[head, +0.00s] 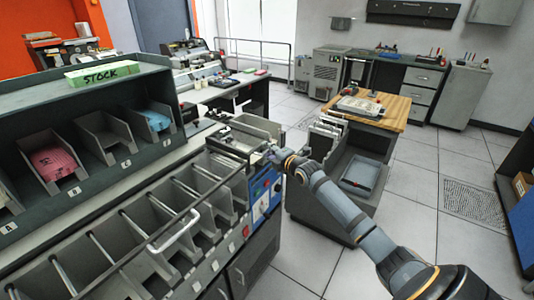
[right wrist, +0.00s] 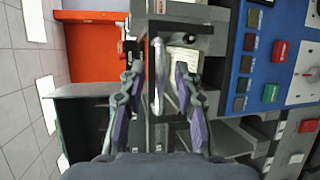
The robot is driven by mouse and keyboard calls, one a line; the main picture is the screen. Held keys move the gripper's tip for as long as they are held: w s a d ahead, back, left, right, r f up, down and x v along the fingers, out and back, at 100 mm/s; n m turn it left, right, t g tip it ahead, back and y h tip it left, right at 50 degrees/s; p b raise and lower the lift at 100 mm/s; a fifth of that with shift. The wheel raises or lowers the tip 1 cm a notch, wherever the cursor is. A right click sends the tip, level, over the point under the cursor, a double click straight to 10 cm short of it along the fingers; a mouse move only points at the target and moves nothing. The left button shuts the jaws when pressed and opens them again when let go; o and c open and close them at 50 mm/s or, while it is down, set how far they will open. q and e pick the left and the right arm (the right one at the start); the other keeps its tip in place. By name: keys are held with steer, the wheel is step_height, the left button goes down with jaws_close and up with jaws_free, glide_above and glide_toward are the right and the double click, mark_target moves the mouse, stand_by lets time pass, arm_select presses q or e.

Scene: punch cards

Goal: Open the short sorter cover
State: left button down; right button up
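The card sorter (head: 160,205) is a long grey machine with a row of pockets, and its right end carries a blue control panel (head: 263,195). My right gripper (head: 270,154) is at the sorter's right end, above the control panel. In the right wrist view its purple-padded fingers (right wrist: 160,90) are apart. A shiny metal handle (right wrist: 158,75) stands between them with gaps on both sides, on a grey part that looks like the short cover. The cover's edges are hard to make out; in the head view my gripper partly hides this area. My left gripper is not in view.
A pale punch card (right wrist: 184,60) lies beside the handle. A second handle (head: 174,232) lies over the pockets. A dark shelf of grey bins, with a green STOCK box (head: 103,74), stands behind the sorter.

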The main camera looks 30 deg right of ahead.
steer(key=shift+w, duration=0.45)
steer(key=shift+f, duration=0.1)
steer(key=shift+c, duration=0.4)
steer(key=c, duration=0.5)
steer(key=shift+s+f, duration=0.1)
jaws_close()
